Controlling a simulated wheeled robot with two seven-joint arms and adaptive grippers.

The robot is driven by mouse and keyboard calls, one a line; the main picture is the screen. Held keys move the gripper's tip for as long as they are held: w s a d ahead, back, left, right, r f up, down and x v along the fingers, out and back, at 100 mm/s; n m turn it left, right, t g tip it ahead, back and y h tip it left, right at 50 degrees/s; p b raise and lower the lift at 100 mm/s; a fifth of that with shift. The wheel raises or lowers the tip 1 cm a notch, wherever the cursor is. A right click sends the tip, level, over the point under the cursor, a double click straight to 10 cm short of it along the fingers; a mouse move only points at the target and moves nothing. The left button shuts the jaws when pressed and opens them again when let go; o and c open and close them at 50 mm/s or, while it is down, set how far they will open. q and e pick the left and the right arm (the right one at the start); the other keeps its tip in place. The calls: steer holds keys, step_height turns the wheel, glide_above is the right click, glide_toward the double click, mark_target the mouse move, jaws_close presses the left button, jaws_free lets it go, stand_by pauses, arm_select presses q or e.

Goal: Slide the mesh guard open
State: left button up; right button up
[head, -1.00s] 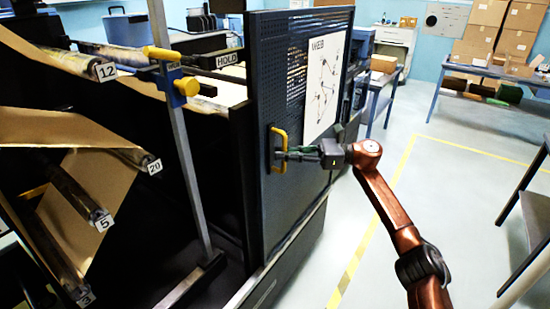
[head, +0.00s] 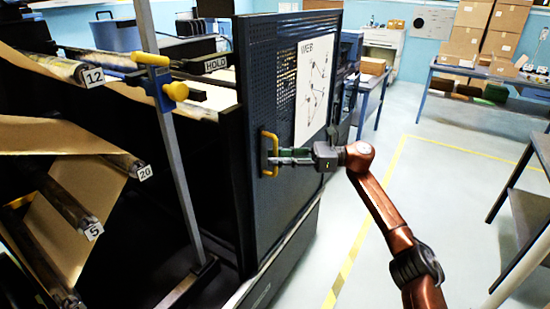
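The mesh guard (head: 268,92) is a tall dark panel with perforations in its upper part. It stands at the right side of the black machine frame, upright, with a white WEB diagram sheet (head: 314,88) on its face. A yellow D-shaped handle (head: 265,168) is fixed near its left edge. My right gripper (head: 276,156) reaches in from the right, its grey fingers level and close together at the handle's bar. It appears shut on the handle; the fingers partly hide the bar. My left gripper is not in view.
Left of the guard are rollers with brown kraft web, number tags, and an upright post (head: 176,150) with a yellow knob. Open floor with a yellow line (head: 366,232) lies right of the guard. A dark shelf or table (head: 530,205) stands at the right edge.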

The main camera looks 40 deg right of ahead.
steer(key=v, duration=1.1)
steer(key=shift+s+d, duration=0.1)
